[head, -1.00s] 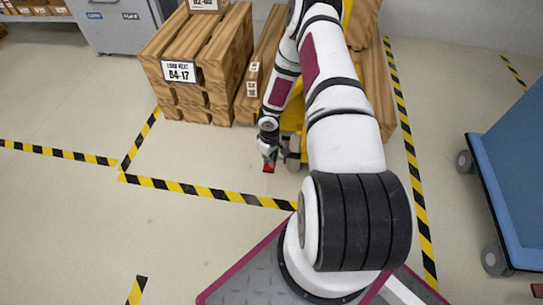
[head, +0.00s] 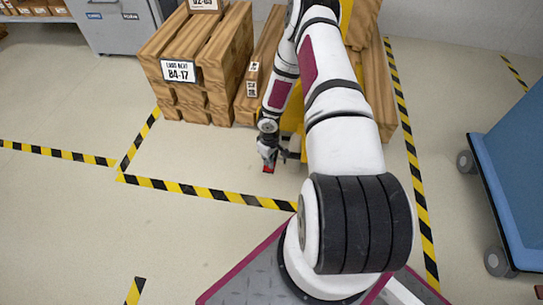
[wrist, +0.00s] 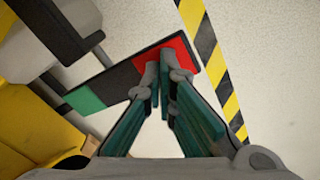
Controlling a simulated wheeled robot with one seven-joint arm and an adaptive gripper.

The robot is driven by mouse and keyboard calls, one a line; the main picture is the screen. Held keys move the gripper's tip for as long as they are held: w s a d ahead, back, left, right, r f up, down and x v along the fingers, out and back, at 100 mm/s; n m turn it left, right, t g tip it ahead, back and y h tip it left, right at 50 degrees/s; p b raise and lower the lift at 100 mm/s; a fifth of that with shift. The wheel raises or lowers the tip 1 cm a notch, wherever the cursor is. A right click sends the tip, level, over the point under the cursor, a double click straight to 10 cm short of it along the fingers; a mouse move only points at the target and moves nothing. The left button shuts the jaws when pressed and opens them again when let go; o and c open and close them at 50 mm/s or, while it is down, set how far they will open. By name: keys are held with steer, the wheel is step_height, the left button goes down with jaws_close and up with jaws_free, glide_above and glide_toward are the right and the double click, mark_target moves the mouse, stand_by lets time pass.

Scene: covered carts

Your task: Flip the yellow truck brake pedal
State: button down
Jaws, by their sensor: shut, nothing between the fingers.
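The yellow truck (head: 346,14) stands among the wooden stacks, mostly hidden behind my arm; its yellow body (wrist: 28,125) fills the lower left of the wrist view. The brake pedal (wrist: 122,82) is a dark bar with a red end and a green end, joined by dark and grey brackets toward the truck. Its red end also shows small in the head view (head: 268,169). My gripper (wrist: 160,70) is shut and empty, with its fingertips over the red end. I cannot tell whether they touch it. The fingers cover part of the bar.
Wooden stacks (head: 205,60) stand left of the arm. Yellow-black floor tape (head: 205,192) crosses the floor in front of the pedal. A blue cart (head: 512,195) stands at the right. The floor at the left is open.

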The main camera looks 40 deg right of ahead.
steer(key=shift+f+b, duration=0.5)
steer(key=shift+f, duration=0.15)
steer(key=shift+r+p, duration=2.2)
steer(key=shift+r, duration=1.4)
